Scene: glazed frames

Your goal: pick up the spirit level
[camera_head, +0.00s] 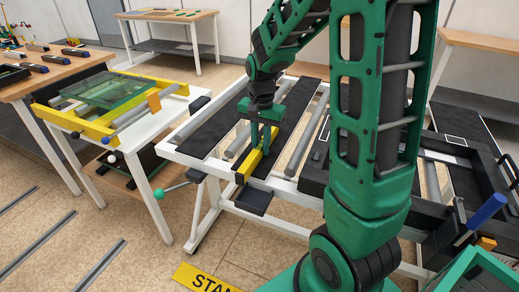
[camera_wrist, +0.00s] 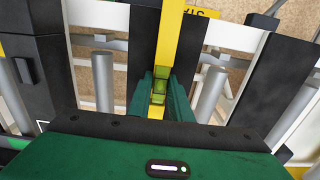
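The spirit level (camera_head: 246,166) is a long yellow bar with a dark end. It lies along a dark slat of the white-framed rack in the head view. In the wrist view the spirit level (camera_wrist: 171,35) runs down from the top edge, with a green-yellow vial near my fingers. My gripper (camera_head: 264,134) points down over the bar's far part. In the wrist view the green fingers of my gripper (camera_wrist: 161,88) stand on both sides of the bar, close against it, with no clear gap. My palm hides the bar's near end. I cannot tell whether it is lifted.
The rack (camera_head: 283,186) has grey rollers and dark slats beside the bar. A white table (camera_head: 140,140) with a yellow frame and green glass stands left. A wooden bench (camera_head: 50,79) is at the far left. A blue-handled tool (camera_head: 487,211) is at right. The floor at lower left has metal rails.

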